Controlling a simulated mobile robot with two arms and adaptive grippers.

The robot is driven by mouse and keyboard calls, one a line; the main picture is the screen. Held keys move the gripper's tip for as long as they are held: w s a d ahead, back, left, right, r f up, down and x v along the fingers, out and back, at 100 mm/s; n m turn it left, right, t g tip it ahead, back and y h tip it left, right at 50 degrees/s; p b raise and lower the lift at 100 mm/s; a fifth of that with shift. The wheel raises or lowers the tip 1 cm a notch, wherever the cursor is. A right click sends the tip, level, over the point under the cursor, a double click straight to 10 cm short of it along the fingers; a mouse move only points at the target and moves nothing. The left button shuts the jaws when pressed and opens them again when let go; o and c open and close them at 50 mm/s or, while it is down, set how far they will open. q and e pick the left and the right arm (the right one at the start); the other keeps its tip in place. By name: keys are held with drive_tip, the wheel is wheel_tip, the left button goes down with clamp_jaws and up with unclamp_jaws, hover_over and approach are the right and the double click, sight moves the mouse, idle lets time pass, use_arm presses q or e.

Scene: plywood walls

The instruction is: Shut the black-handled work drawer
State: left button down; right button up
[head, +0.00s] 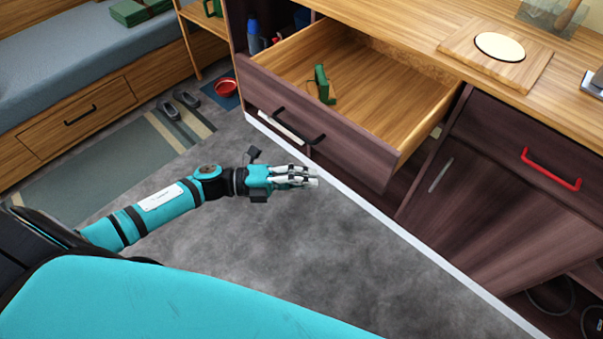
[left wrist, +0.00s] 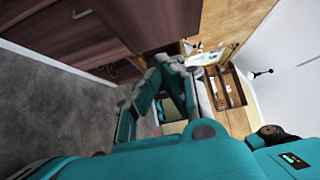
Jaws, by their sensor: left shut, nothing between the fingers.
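The work drawer (head: 345,155) stands pulled well out of the dark wooden cabinet in the head view. Its front carries a black bar handle (head: 290,127). A green object (head: 321,82) lies inside on the drawer's pale wooden floor. My left gripper (head: 314,177) is shut and empty. It is in front of the drawer front, below the handle in the picture, and looks apart from it. In the left wrist view my left gripper's fingers (left wrist: 168,78) point toward dark wooden panels and a pale wooden surface. My right gripper is not in view.
A closed drawer with a red handle (head: 551,170) is at the right. A wooden board (head: 497,54) with a pale disc lies on the worktop. A bed (head: 70,50), slippers (head: 178,105) and a red bowl (head: 226,88) are at the left. The grey floor before the cabinet is clear.

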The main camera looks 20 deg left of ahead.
use_arm(q)
approach(367, 167)
drive_tip(key=s+d, duration=0.2)
drive_tip(key=d, duration=0.1)
drive_tip(key=w, duration=0.1)
drive_tip(key=w+d, duration=0.1)
drive_tip(key=w+p, duration=0.1)
drive_tip(key=w, duration=0.1)
drive_tip(key=shift+d, duration=0.4)
